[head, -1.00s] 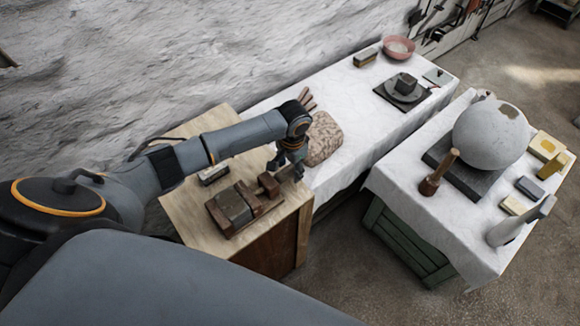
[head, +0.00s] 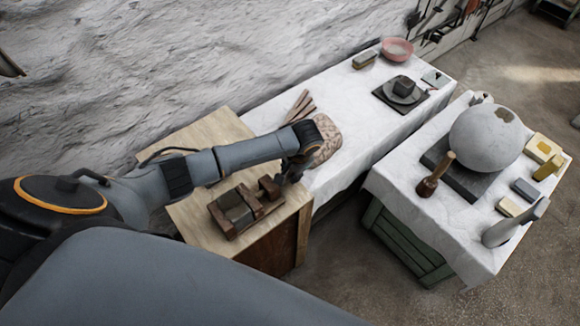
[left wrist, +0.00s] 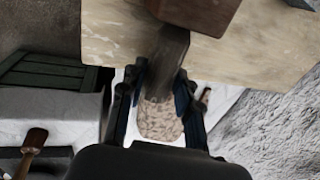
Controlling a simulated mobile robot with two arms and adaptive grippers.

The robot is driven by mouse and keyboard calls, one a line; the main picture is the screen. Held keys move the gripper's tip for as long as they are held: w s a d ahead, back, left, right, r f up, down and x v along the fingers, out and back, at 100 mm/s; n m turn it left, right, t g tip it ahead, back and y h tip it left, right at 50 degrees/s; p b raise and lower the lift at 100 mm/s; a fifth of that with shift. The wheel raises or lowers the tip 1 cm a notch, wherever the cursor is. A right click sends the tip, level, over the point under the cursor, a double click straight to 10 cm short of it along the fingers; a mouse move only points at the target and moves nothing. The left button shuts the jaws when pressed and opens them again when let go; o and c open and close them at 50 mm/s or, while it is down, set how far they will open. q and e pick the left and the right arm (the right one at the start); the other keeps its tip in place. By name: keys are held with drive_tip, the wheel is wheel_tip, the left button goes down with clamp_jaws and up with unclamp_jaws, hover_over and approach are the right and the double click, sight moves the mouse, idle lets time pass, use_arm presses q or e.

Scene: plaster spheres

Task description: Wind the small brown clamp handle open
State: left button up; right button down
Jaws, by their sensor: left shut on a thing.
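The wooden clamp (head: 221,220) lies on the plywood-topped bench and holds a grey block (head: 236,209) between its brown jaws. Its dark reddish-brown end block shows at the top of the left wrist view (left wrist: 195,12). The small brown handle (left wrist: 168,50) sticks out of that block toward my camera. My left gripper (head: 290,173) is at the clamp's right end. In the left wrist view, my gripper's fingers (left wrist: 161,82) lie on both sides of the handle's near end and are shut on it. In the head view, the gripper mostly hides the handle. My right gripper is not in view.
A speckled tan lump (head: 326,139) lies just behind my left gripper on the white-covered table (head: 350,110). Wooden tools (head: 300,106) lie beside it. A plaster sphere (head: 485,138) stands on the right table. The bench's front right corner is clear.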

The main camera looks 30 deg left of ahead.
use_arm(q)
drive_tip(key=shift+s+d+r+t+y+p, duration=0.1)
drive_tip(key=shift+d+t+y+p, duration=0.25)
drive_tip(key=shift+y+p, duration=0.4)
drive_tip(key=shift+y, duration=0.55)
drive_tip(key=shift+d+f+t+y, duration=0.1)
drive_tip(key=shift+f+t+y, duration=0.25)
drive_tip(key=shift+t+y, duration=0.35)
drive_tip(key=shift+f+y, duration=0.1)
drive_tip(key=shift+y, duration=0.5)
drive_tip(key=shift+s+d+f+t+y+b, duration=0.1)
drive_tip(key=shift+f+t+y+b, duration=0.2)
drive_tip(key=shift+y+b, duration=0.4)
drive_tip(key=shift+d+f+t+y+b, duration=0.1)
drive_tip(key=shift+t+y+b, duration=0.25)
drive_tip(key=shift+y+b, duration=0.45)
drive_tip(key=shift+f+t+y+b, duration=0.1)
drive_tip(key=shift+t+y+b, duration=0.3)
drive_tip(key=shift+y+b, duration=0.6)
drive_tip(key=shift+t+y+b, duration=0.3)
drive_tip(key=shift+y+b, duration=0.4)
drive_tip(key=shift+b, duration=0.05)
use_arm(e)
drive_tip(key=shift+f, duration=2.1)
